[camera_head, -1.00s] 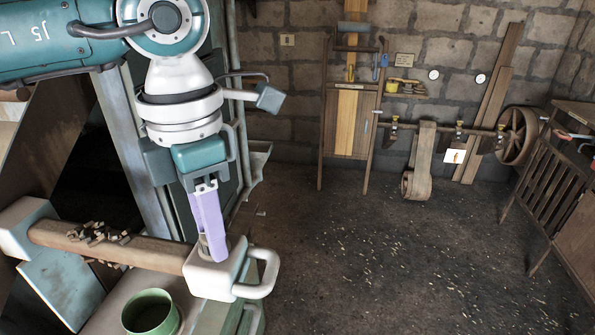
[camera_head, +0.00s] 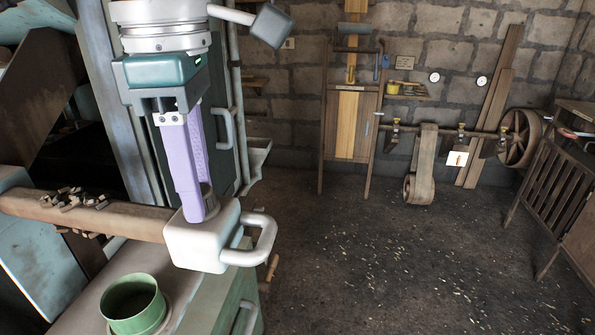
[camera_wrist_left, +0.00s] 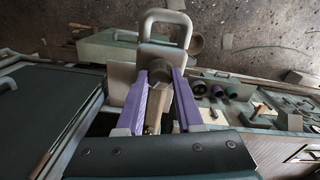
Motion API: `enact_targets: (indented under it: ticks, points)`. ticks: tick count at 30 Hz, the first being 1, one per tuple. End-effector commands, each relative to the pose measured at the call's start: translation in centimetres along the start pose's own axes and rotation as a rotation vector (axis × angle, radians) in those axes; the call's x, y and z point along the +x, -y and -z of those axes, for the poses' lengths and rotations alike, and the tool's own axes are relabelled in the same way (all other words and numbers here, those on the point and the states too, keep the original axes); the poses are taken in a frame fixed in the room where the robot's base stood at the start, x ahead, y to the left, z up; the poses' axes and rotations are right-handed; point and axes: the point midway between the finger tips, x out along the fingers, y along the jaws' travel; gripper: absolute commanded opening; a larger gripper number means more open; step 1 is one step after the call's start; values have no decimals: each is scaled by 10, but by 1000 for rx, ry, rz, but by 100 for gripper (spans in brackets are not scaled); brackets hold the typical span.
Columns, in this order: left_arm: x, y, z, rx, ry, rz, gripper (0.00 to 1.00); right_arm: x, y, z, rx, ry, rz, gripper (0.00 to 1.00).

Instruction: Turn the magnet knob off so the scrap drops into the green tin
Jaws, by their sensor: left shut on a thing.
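My left gripper (camera_head: 198,212) has long purple fingers pointing down at the white end block (camera_head: 195,250) of a brown bar. The fingers are shut on a grey round knob (camera_head: 209,203) on top of that block. The left wrist view shows the knob (camera_wrist_left: 160,73) between the fingertips. Scrap pieces (camera_head: 75,198) cling to the top of the bar (camera_head: 110,220), and some show along its underside. The open green tin (camera_head: 133,306) stands below the bar, at the lower left in the head view. I cannot make out the tin's contents. My right gripper is out of view.
A pale loop handle (camera_head: 265,240) sticks out from the block's right side. A tall green cabinet (camera_head: 226,150) stands behind. The floor (camera_head: 370,260) to the right is open, with scattered chips. A slatted wooden stand (camera_head: 550,190) is at far right.

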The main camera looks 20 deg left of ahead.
Motion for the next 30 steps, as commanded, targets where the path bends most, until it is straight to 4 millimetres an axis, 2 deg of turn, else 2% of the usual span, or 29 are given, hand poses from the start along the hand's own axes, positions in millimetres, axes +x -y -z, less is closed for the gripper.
enact_targets:
  ticks: [1,15,21,30]
  points:
    - [6,-1,-1,46,3,-4,0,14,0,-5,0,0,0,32]
    - [5,0,-1,493,4,-2,0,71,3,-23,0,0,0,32]
    - [3,0,-1,678,4,-2,0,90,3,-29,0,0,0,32]
    - [1,1,-1,906,4,0,0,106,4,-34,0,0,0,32]
